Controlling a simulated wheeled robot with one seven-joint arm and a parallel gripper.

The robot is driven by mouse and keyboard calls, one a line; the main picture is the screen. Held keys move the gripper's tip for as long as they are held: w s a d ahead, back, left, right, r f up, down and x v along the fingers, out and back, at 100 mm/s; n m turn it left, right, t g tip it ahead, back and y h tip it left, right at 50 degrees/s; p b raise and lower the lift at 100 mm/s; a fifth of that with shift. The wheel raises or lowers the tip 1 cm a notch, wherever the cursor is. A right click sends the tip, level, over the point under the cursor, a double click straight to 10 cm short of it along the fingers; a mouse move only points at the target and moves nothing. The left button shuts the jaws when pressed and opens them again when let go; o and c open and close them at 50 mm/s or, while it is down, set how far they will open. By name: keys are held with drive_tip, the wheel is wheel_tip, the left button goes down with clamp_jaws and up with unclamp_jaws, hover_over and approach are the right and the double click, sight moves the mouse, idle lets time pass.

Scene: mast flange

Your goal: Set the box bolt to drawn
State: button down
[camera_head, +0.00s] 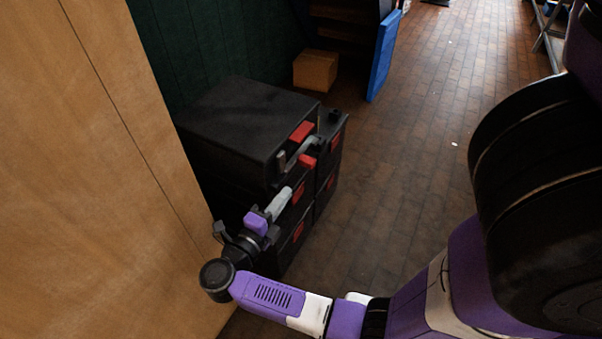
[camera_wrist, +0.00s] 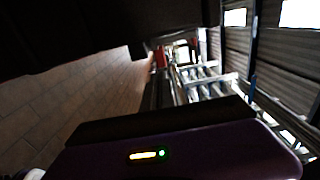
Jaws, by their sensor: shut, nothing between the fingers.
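A black box (camera_head: 245,118) with a flat dark top sits on a stack of black cases beside the wooden panel. On its front edge is a small grey bar, which looks like the bolt (camera_head: 297,156), with red pieces above and below it. Whether the bolt is drawn or shot cannot be told at this size. My gripper (camera_head: 288,192) is shut and empty, in front of the stack, a little below the bolt and seemingly apart from it. In the wrist view a dark mass covers the top left, and the bolt cannot be made out.
The black cases (camera_head: 325,184) with red latches stand under and beside the box. A wooden panel (camera_head: 90,190) rises close on the left of my arm. A cardboard box (camera_head: 315,70) and a blue board (camera_head: 384,55) stand behind. The brick floor (camera_head: 420,130) is clear to the right.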

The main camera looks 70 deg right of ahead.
sight(307, 166)
drive_tip(key=x, duration=0.9)
drive_tip(key=shift+d, duration=0.2)
drive_tip(key=shift+x, duration=2.25)
drive_tip(key=shift+r, duration=0.1)
